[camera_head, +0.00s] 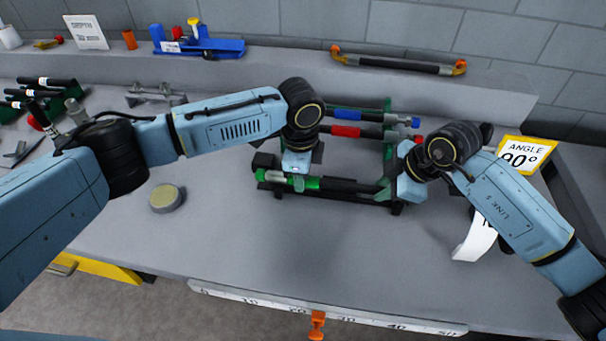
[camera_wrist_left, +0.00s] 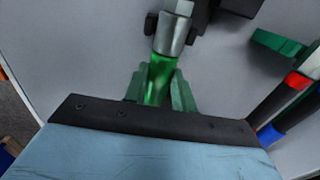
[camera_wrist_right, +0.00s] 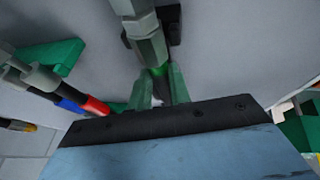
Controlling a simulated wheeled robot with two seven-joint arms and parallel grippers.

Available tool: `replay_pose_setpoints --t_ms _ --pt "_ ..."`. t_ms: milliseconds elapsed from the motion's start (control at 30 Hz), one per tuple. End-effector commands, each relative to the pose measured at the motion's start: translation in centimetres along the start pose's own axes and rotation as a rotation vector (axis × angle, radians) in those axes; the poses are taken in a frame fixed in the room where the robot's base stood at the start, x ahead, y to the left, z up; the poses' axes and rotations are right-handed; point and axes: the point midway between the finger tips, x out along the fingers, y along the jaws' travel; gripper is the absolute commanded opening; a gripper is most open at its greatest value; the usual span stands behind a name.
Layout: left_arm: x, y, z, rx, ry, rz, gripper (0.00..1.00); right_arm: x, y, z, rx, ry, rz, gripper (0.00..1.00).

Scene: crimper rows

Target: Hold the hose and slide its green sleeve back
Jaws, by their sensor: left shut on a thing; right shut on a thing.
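The hose (camera_head: 345,186) is a dark bar lying along the front of a green rack. Its bright green sleeve (camera_head: 312,183) sits toward the left end, beside a silver fitting (camera_head: 274,177). My left gripper (camera_head: 299,180) is shut on the green sleeve. In the left wrist view, its green fingers pinch the sleeve (camera_wrist_left: 157,82) just below the silver fitting (camera_wrist_left: 173,35). My right gripper (camera_head: 386,187) is shut at the hose's right end. In the right wrist view, a grey-green hex fitting (camera_wrist_right: 148,42) runs down between its fingers (camera_wrist_right: 160,88); the gripped part is mostly hidden.
Behind it, the rack (camera_head: 388,150) holds hoses with a red sleeve (camera_head: 346,131) and a blue sleeve (camera_head: 348,114). A round tin (camera_head: 167,198) stands at left. An angle sign (camera_head: 522,155) is at right. The front of the bench is clear down to the ruler edge (camera_head: 250,296).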

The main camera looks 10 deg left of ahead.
Motion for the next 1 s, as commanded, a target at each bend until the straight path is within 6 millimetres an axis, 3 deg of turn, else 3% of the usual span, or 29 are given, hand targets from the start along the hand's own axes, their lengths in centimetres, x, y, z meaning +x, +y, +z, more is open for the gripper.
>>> replay_pose_setpoints --t_ms 1000 --pt "-0.1 0.1 -2.9 0.004 0.008 -0.001 0.06 0.0 0.0 -0.1 0.0 0.001 0.001 0.0"
